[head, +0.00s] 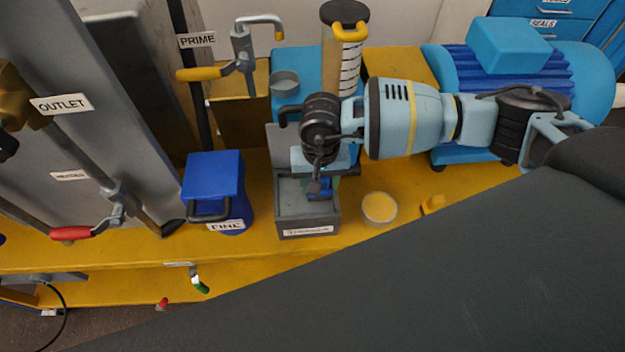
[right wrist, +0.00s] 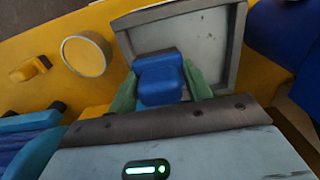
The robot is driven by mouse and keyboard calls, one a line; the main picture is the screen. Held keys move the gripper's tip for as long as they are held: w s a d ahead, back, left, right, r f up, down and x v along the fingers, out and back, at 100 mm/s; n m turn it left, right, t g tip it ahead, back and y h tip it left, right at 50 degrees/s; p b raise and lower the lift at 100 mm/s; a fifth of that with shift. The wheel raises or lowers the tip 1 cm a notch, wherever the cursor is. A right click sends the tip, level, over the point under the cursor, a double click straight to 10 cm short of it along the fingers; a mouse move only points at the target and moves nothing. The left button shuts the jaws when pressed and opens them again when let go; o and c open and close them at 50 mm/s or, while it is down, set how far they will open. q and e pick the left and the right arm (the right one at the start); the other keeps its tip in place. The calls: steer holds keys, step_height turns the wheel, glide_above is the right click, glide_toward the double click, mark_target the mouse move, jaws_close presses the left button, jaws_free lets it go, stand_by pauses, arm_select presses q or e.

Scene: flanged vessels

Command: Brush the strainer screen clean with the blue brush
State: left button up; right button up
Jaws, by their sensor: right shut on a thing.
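My right gripper (head: 320,188) reaches in from the right and points down into a grey open tray (head: 292,222) with a front label too small to read. In the right wrist view its two green fingertips (right wrist: 163,88) are shut on the blue brush (right wrist: 160,78), one on each side. The brush is over the tray (right wrist: 222,50); I cannot tell whether its lower end touches the tray floor. A round pale-rimmed piece with a yellowish face (head: 380,208) lies right of the tray, apart from the brush; I cannot tell whether it is the strainer screen. My left gripper is not in view.
A blue lidded bin (head: 213,177) stands left of the tray. A small yellow block (head: 433,204) lies to the right on the yellow deck. Behind are a blue motor (head: 535,80), a clear cylinder (head: 343,55) and a yellow-handled valve (head: 215,70). The deck's front edge is close.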

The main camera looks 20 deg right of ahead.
steer(key=shift+r, duration=0.1)
